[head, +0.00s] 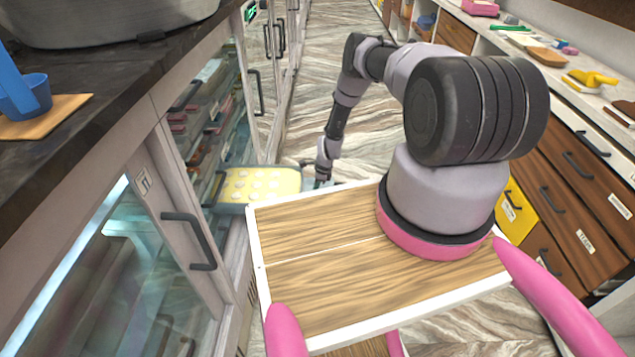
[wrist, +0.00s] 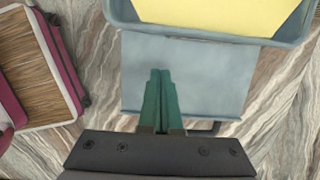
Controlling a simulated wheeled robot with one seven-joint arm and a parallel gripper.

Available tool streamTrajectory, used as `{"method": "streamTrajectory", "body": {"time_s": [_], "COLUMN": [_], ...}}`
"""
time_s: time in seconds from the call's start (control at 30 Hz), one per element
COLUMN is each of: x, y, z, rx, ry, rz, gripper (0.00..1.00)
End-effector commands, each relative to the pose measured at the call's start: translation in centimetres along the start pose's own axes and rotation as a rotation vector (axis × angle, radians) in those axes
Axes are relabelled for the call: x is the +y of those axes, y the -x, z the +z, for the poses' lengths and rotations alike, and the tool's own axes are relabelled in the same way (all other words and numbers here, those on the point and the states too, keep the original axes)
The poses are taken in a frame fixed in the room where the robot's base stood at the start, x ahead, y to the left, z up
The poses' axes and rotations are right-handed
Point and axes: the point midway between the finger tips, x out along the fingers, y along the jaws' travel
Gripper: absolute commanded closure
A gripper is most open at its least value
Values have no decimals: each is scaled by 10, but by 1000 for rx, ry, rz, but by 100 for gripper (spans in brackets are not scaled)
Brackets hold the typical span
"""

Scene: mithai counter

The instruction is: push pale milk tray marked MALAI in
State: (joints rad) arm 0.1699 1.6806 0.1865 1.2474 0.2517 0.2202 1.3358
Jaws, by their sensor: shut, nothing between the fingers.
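A grey-blue tray with a pale yellow filling (head: 262,186) and white round pieces on top sticks out of the glass-front cabinet at left. No MALAI mark is readable on it. In the wrist view its yellow filling (wrist: 215,12) and grey rim (wrist: 190,34) are at the top, with a plain grey-blue front panel (wrist: 225,75) below and a dark handle partly hidden behind my gripper. My gripper (head: 319,183) is at the tray's outer end. Its green fingers (wrist: 160,72) are together and empty, over the front panel. I cannot tell whether they touch it.
The open cabinet (head: 200,130) holds several other trays, with a handled glass door (head: 190,240) nearer me. A dark counter (head: 100,100) runs above. Wooden drawers (head: 585,205) line the right side, and one yellow drawer (head: 515,208) is there. The marbled aisle floor (head: 325,50) is clear ahead.

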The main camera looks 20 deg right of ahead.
Motion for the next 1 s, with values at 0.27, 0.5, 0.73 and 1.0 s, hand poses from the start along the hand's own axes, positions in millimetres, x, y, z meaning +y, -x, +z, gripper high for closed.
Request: {"method": "streamTrajectory", "body": {"time_s": [0.27, 0.5, 0.73, 1.0], "x": [0, -1, -1, 1], "y": [-6, -7, -7, -15], "z": [35, 39, 40, 72], "rx": [-1, -1, -1, -2], "ry": [2, 0, 0, 6], "rz": [0, 0, 0, 0], "gripper": [100, 100, 100, 100]}}
